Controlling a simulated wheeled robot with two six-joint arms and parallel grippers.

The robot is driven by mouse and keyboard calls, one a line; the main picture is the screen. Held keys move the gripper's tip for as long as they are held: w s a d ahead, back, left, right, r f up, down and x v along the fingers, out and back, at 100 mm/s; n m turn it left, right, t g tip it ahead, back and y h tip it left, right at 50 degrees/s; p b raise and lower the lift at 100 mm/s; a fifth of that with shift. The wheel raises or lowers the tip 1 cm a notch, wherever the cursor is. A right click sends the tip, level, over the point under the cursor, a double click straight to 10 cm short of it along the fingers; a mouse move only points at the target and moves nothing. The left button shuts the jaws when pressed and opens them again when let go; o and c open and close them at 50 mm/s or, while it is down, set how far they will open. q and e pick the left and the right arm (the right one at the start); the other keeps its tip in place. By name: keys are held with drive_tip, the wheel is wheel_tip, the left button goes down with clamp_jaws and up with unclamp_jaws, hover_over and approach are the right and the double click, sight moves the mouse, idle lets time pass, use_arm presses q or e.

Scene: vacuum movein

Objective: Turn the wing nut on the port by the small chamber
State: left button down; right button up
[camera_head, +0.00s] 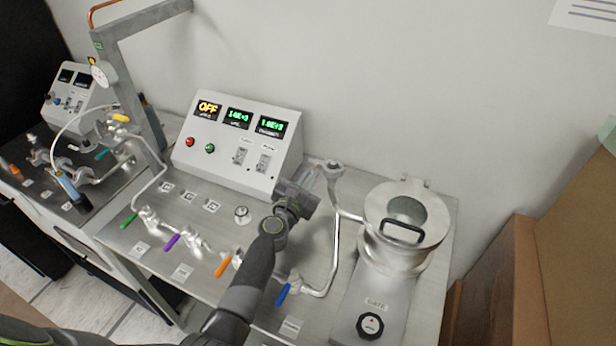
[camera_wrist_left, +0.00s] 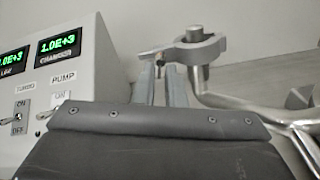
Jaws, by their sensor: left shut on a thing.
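The port (camera_head: 334,172) is a steel pipe end with a grey clamp (camera_wrist_left: 200,48) around it, left of the small round chamber (camera_head: 405,225). In the left wrist view, the small wing nut (camera_wrist_left: 160,62) is at the left end of the clamp. My left gripper (camera_head: 318,176) reaches the clamp from the left. In the left wrist view its narrow fingers (camera_wrist_left: 161,80) are shut on the wing nut, which they partly hide. My right gripper is in neither view.
The control box (camera_head: 237,143) stands behind and left of my left arm. Pipes with green, purple, orange and blue (camera_head: 283,294) valve handles run along the steel bench. A gate unit (camera_head: 372,315) lies in front of the chamber. Cardboard boxes (camera_head: 497,275) stand at the right.

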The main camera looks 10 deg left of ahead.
use_arm(q)
drive_tip(key=shift+s+f+n, duration=0.1)
drive_tip(key=shift+n, duration=1)
drive_tip(key=c, duration=1.8)
unclamp_jaws()
drive_tip(key=s+a, duration=0.1)
drive_tip(key=s, duration=0.4)
drive_tip(key=s+a, duration=0.1)
drive_tip(key=s, duration=0.5)
drive_tip(key=s+a+p, duration=0.1)
drive_tip(key=s, duration=0.5)
drive_tip(key=shift+a, duration=0.1)
